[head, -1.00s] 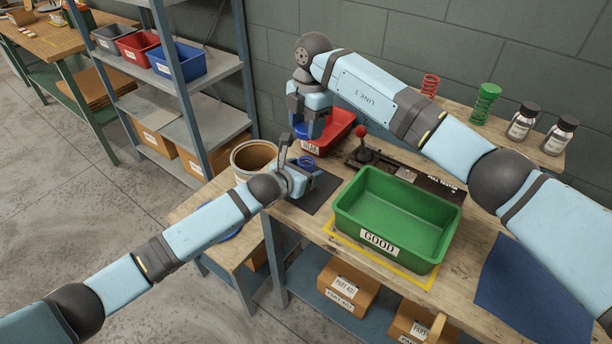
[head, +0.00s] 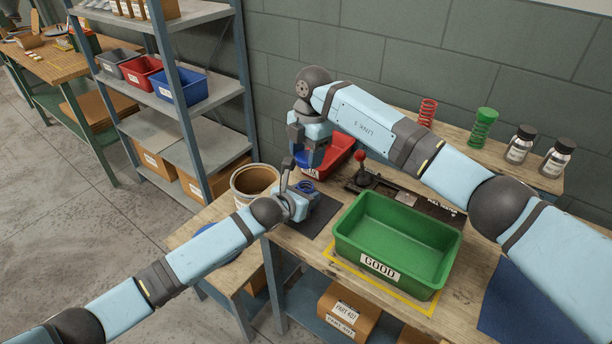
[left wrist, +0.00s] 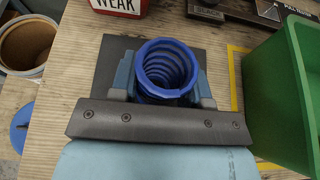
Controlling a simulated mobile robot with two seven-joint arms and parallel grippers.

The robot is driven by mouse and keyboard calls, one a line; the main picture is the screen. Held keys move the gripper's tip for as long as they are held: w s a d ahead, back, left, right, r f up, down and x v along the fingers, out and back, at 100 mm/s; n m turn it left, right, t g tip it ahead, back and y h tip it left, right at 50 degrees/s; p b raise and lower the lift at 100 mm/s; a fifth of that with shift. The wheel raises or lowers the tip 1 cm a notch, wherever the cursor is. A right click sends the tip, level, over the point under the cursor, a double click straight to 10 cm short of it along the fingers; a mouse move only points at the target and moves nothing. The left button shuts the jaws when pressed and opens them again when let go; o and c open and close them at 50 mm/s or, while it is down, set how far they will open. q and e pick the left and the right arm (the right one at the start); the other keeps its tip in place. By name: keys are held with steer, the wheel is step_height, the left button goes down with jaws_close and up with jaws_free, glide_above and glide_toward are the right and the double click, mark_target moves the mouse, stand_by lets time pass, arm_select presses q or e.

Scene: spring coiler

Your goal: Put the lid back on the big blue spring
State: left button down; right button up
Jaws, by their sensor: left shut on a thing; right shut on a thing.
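The big blue spring (left wrist: 168,72) stands upright on a dark mat (left wrist: 120,50), its open coil top facing the left wrist camera. My left gripper (head: 300,194) is shut around the spring, one finger on each side. The spring's blue top (head: 305,185) also shows in the head view. My right gripper (head: 308,150) points down, shut on the blue lid (head: 306,158), which is partly hidden by the fingers. The lid appears above and slightly behind the spring in the head view. The left wrist view does not show the lid.
The green GOOD bin (head: 390,262) stands right of the spring. A red bin (head: 338,160) is close behind my right gripper, beside a red-knobbed lever (head: 361,156). A round tub (head: 254,180) stands left. Red and green springs (head: 482,128) and jars are at the back.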

mark_target(306, 167)
steer(key=shift+s+a+f, duration=0.1)
steer(key=shift+f, duration=1.85)
steer(key=shift+f, duration=0.1)
